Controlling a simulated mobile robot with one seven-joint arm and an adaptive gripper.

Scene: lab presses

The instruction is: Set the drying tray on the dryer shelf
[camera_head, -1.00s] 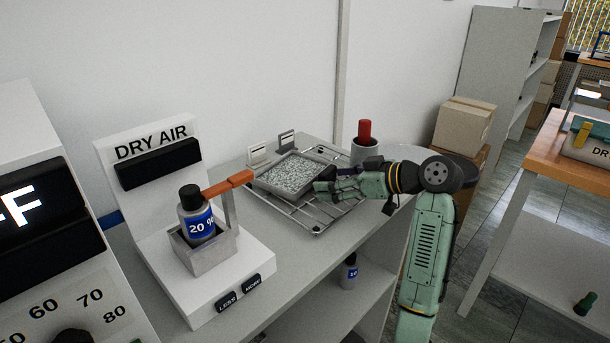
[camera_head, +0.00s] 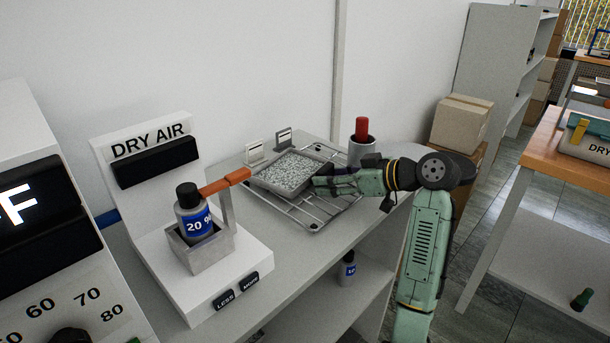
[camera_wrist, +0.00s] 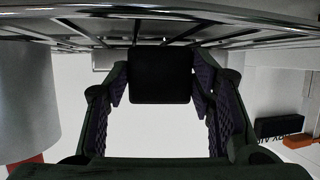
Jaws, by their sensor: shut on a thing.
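The drying tray (camera_head: 289,172) is a shallow grey tray filled with pale speckled granules. It lies over the wire rack (camera_head: 311,217) on the grey bench; whether it rests fully on the bars I cannot tell. My gripper (camera_head: 322,182) reaches in from the right at the tray's near right side. In the wrist view, my gripper (camera_wrist: 160,88) has its purple-padded fingers on both sides of a black block (camera_wrist: 160,72), which looks like the tray's handle. The head view hides most of this grip.
A DRY AIR unit (camera_head: 151,137) with a 20 % bottle (camera_head: 195,213) and an orange lever (camera_head: 224,182) stands left. Small label stands (camera_head: 257,152) are behind the tray. A grey cup with a red-topped item (camera_head: 361,129) stands right behind my gripper.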

